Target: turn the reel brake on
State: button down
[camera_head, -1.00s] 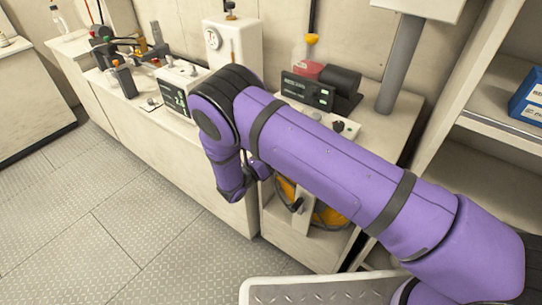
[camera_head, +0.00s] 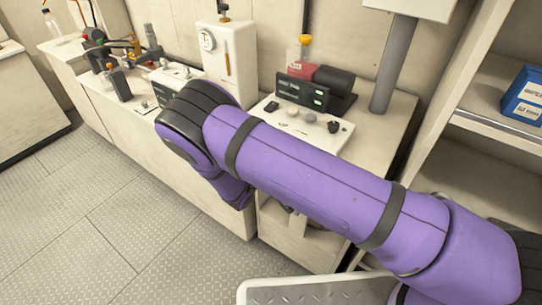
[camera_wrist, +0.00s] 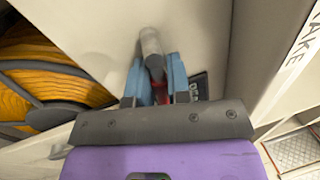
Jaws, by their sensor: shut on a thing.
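In the wrist view, a lever with a grey rounded end (camera_wrist: 150,44) and a dark and red lower part stands out from a pale panel. My gripper (camera_wrist: 155,68) has its two blue fingers on either side of this lever and is shut on it. A reel wound with orange line (camera_wrist: 45,72), with a dark grey spoked frame, lies to the left of the lever. A dark label (camera_wrist: 199,87) is partly hidden beside the right finger. In the head view, my purple arm hides my gripper, the lever and the reel.
A white strip with lettering ending in "AKE" (camera_wrist: 304,45) runs along the right of the wrist view. In the head view, a worktop (camera_head: 392,130) carries a control panel and dark device (camera_head: 303,92). Shelves with a blue box (camera_head: 524,97) stand at right. The left floor is clear.

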jog(key=shift+r+n+t+y, duration=0.15)
jog(key=shift+n+t+y, duration=0.15)
jog(key=shift+n, duration=0.7)
jog(key=shift+s, duration=0.1)
jog(key=c, duration=1.1)
grip_release()
jog(key=shift+a, duration=0.1)
jog(key=v, duration=1)
jog(key=shift+s, duration=0.25)
jog(key=shift+a, duration=0.2)
